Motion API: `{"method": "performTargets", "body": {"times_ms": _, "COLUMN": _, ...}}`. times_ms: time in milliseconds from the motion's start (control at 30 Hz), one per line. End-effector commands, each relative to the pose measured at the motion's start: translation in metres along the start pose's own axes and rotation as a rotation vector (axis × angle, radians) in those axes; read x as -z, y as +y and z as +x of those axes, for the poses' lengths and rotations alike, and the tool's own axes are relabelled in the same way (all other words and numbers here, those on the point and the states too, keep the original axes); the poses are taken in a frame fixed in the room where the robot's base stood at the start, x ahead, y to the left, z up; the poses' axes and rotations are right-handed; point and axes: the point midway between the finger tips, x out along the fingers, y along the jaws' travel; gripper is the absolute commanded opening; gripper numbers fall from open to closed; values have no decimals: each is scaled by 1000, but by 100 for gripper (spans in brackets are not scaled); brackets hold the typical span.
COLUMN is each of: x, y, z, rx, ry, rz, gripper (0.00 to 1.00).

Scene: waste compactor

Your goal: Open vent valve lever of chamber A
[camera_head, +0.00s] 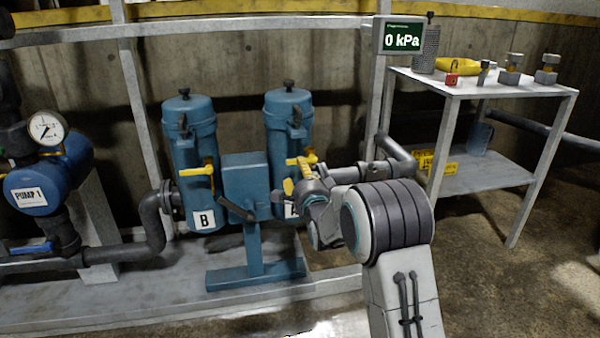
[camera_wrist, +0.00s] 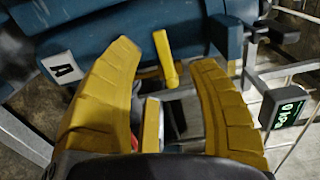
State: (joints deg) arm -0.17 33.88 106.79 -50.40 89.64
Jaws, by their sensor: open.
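Chamber A (camera_head: 288,115) is the right of two blue cylinders in the head view; its label is mostly hidden by my arm. In the wrist view its blue body (camera_wrist: 110,18) fills the top, with the "A" label (camera_wrist: 63,68) at left. A yellow vent valve lever (camera_head: 301,160) is on its side, also seen in the wrist view (camera_wrist: 165,55). My gripper (camera_wrist: 167,68) is open, its two yellow fingers on either side of the lever, with gaps visible. A short yellow bar shows lower between the fingers; I cannot tell what it belongs to.
Chamber B (camera_head: 194,135), with its own yellow lever (camera_head: 197,170), stands left of A. A blue box (camera_head: 245,175) is between them. Pipes run beside chamber A. A display (camera_head: 402,38) reads 0 kPa. A metal cart (camera_head: 480,85) with tools stands at right, with open floor in front.

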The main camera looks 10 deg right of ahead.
Motion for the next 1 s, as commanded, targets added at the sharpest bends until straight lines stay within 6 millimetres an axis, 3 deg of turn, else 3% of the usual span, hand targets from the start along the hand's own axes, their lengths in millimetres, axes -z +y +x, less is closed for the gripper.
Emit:
{"method": "performTargets", "body": {"times_ms": 600, "x": 0, "y": 2, "z": 54, "rx": 7, "ry": 0, "rz": 6, "gripper": 52}}
{"method": "performTargets", "body": {"times_ms": 1000, "x": 0, "y": 1, "z": 72, "rx": 5, "ry": 0, "rz": 6, "gripper": 52}}
